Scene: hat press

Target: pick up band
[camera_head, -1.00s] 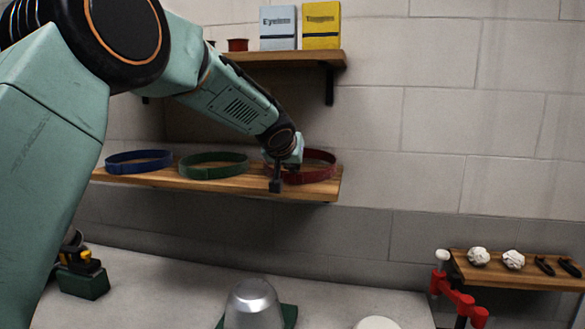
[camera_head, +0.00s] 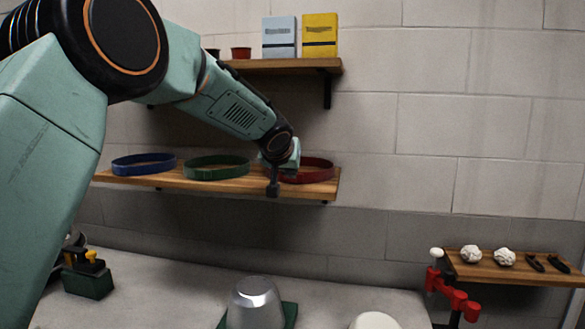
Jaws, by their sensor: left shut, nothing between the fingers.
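Three ring-shaped bands lie on the lower wooden shelf (camera_head: 215,186): a blue band (camera_head: 143,164) at the left, a green band (camera_head: 216,167) in the middle and a red band (camera_head: 318,170) at the right. My left gripper (camera_head: 273,189) is shut and empty. It points down at the shelf's front edge, between the green and red bands and close to the red one. It hides the red band's left part. I cannot tell whether it touches the red band. My right gripper is not in view.
A metal hat form (camera_head: 254,301) stands on the bench below, with a white round object (camera_head: 375,321) beside it. An upper shelf (camera_head: 285,66) holds two boxes and small pots. A side shelf (camera_head: 510,267) with white lumps and dark tools is at the right.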

